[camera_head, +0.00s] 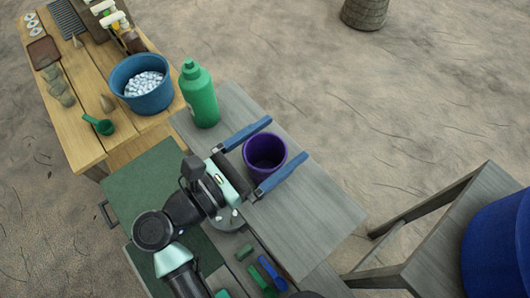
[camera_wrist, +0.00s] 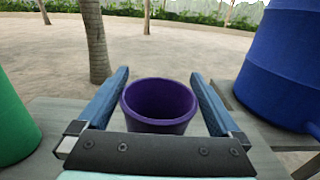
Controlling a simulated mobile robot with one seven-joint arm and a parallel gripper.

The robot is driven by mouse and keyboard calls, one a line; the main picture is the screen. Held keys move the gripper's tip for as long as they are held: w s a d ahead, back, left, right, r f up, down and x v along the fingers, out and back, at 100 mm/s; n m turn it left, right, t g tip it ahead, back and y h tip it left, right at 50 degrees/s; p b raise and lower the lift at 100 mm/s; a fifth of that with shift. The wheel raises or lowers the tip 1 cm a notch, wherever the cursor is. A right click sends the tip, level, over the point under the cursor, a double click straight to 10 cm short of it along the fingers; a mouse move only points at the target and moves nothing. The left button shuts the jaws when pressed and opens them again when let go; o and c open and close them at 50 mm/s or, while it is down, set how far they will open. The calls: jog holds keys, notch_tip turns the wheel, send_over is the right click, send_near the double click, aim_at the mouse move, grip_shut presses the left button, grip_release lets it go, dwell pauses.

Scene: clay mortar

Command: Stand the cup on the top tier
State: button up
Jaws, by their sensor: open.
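The purple cup (camera_head: 265,153) is upright, with its open mouth up, over the grey wooden top tier (camera_head: 310,222). It appears to stand on that surface, but its base is hidden. In the wrist view the cup (camera_wrist: 160,103) is centred between the fingers. My gripper (camera_head: 288,137) is open, with one blue finger on each side of the cup. In the wrist view small gaps show between the cup and the fingers of my gripper (camera_wrist: 160,72).
A green bottle (camera_head: 199,97) stands close to the left finger. A lower shelf holds small blocks (camera_head: 262,277). A large blue vessel (camera_head: 500,245) is on a stand at right. A blue tub of pale pieces (camera_head: 143,93) is on the wooden table. The tier's right part is bare.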

jog(key=shift+w+d, duration=0.35)
jog(key=c, duration=1.3)
